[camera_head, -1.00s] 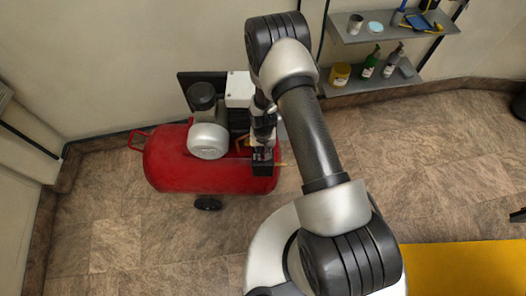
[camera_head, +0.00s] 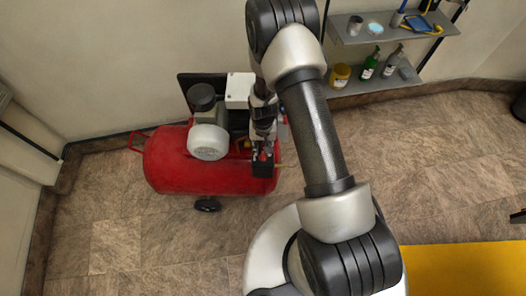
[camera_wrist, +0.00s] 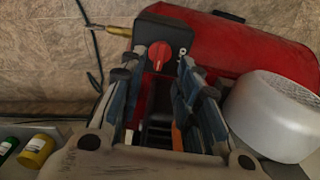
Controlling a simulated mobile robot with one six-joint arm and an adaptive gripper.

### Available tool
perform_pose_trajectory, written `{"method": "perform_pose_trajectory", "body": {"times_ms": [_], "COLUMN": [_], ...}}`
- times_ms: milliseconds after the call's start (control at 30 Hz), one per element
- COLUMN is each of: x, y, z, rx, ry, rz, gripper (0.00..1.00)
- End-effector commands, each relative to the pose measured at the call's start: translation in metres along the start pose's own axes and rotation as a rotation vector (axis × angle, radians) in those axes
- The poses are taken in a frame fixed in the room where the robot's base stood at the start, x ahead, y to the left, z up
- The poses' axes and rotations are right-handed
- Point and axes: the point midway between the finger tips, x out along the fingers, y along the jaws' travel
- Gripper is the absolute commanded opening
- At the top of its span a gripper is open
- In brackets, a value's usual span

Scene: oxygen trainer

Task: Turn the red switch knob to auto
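The red switch knob (camera_wrist: 160,56) sits on a black switch box (camera_wrist: 178,38) in the wrist view, on top of the red compressor tank (camera_wrist: 262,48). A light mark runs across the knob's face; I cannot read any label. My gripper (camera_wrist: 162,62) is open, one finger on each side of the knob in the picture, with nothing between the fingers that I can see touching it. In the head view my gripper (camera_head: 264,150) is at the right end of the compressor (camera_head: 190,172), by the black box (camera_head: 263,170); the knob is hard to make out there.
A silver motor housing (camera_wrist: 275,115) stands close to the right finger in the wrist view. A brass fitting (camera_wrist: 118,31) sticks out left of the box. Shelves (camera_head: 375,85) with bottles stand at the back right. The floor right of the compressor is clear.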

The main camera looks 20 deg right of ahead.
Motion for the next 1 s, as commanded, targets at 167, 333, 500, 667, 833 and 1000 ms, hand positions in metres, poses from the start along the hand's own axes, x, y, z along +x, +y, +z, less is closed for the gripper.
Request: {"method": "perform_pose_trajectory", "body": {"times_ms": [167, 333, 500, 667, 833, 1000], "x": [-0.039, -0.061, -0.069, -0.070, -0.069, -0.069], "y": [0.000, 0.000, 0.000, 0.000, 0.000, 0.000], "z": [-0.001, -0.001, 0.001, 0.001, 0.000, 0.000], "rx": [0.000, 0.000, 0.000, 0.000, 0.000, 0.000], "ry": [0.002, 0.001, -0.002, -0.002, -0.001, -0.001], "rz": [-0.001, 0.000, 0.001, 0.001, 0.000, 0.000], "gripper": [0.30, 0.30, 0.30, 0.30, 0.30, 0.30]}}
